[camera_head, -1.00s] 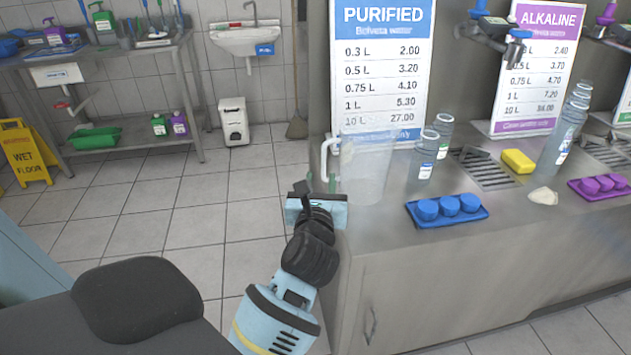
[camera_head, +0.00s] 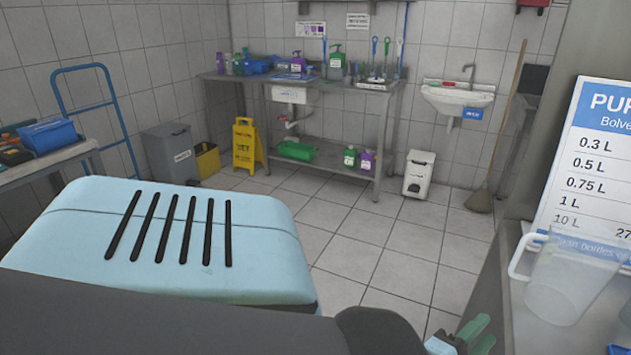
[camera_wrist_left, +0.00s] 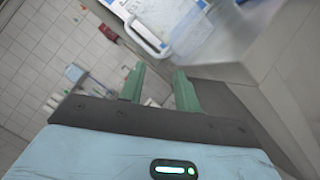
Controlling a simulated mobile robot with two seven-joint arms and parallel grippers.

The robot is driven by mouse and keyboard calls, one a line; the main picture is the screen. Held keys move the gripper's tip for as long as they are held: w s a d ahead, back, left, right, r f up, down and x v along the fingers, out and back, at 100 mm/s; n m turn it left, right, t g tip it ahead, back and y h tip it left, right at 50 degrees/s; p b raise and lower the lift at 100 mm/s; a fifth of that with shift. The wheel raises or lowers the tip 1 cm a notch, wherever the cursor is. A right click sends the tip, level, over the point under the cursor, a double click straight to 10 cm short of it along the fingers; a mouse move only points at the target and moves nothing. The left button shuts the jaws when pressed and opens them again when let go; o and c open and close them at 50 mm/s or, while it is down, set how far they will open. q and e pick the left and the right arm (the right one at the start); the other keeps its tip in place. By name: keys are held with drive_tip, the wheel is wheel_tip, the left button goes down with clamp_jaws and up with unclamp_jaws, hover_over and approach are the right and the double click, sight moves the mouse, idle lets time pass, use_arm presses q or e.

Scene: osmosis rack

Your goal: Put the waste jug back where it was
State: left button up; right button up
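A clear, empty-looking jug (camera_head: 568,283) with a pale handle stands upright on the steel counter at the right of the head view. It is the only jug in view; no label on it can be read. The jug (camera_wrist_left: 190,22) and its handle also show at the top of the left wrist view. My left gripper (camera_head: 474,336) is at the bottom of the head view, left of and below the jug, apart from it. In the left wrist view its two green fingers (camera_wrist_left: 160,84) are spread with nothing between them. My right gripper is not in view.
The steel counter (camera_head: 520,322) has a PURIFIED price sign (camera_head: 592,165) behind the jug. Across the open tiled floor are a steel work table (camera_head: 330,168), a wall sink (camera_head: 458,100), a white bin (camera_head: 418,174), a yellow wet-floor sign (camera_head: 246,145) and a broom (camera_head: 480,198).

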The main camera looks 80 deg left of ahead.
use_arm(q)
drive_tip(key=s+d+f+m+g+h, duration=0.3)
drive_tip(key=s+d+f+m+h, duration=0.2)
drive_tip(key=s+f+m, duration=0.4)
drive_tip(key=s+d+f+m+g+h, duration=0.2)
drive_tip(key=s+d+f+m+h, duration=0.25)
drive_tip(key=s+f+m, duration=0.5)
drive_tip(key=s+f+m+g, duration=0.3)
drive_tip(key=s+f+m, duration=0.1)
drive_tip(key=s, duration=0.4)
drive_tip(key=s+d+f+m+g, duration=0.1)
drive_tip(key=s+f+m+g, duration=0.3)
drive_tip(key=s+m, duration=0.3)
drive_tip(key=shift+s+f+y, duration=0.25)
drive_tip(key=shift+s+y, duration=0.1)
drive_tip(key=shift+s, duration=0.6)
